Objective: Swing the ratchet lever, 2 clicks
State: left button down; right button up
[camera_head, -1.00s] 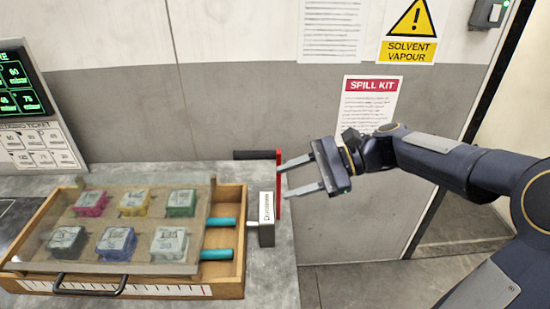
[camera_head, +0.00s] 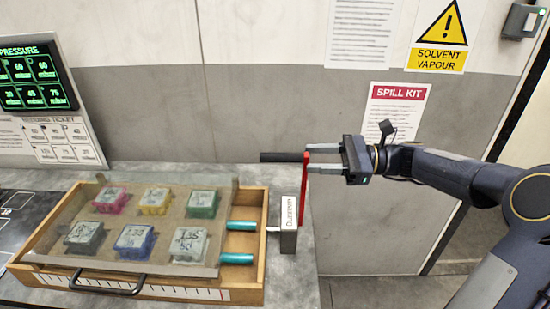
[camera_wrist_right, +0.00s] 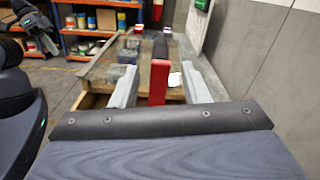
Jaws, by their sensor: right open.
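The ratchet lever is a red upright bar (camera_head: 304,190) with a black handle (camera_head: 281,157) pointing left from its top. It stands at the right side of a grey labelled block (camera_head: 290,222) beside the wooden drawer. My right gripper (camera_head: 309,158) is open, with its fingertips at the top of the red bar. In the right wrist view the red bar (camera_wrist_right: 159,82) stands between the two grey fingers, with gaps to both, and the black handle (camera_wrist_right: 161,48) extends beyond it. Contact cannot be told.
A wooden drawer (camera_head: 212,293) holds a tilted clear panel over several coloured blocks, with two teal cylinders (camera_head: 238,258) at its right. A pressure display (camera_head: 35,80) stands at the left. The wall (camera_head: 260,110) is close behind. Floor is free right of the table.

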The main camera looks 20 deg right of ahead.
aim_at(286, 158)
jog(key=x, duration=0.7)
jog(key=shift+w+a+f+p, duration=0.1)
jog(key=shift+a+f+p, duration=0.05)
jog(key=shift+p, duration=0.25)
grip_shut()
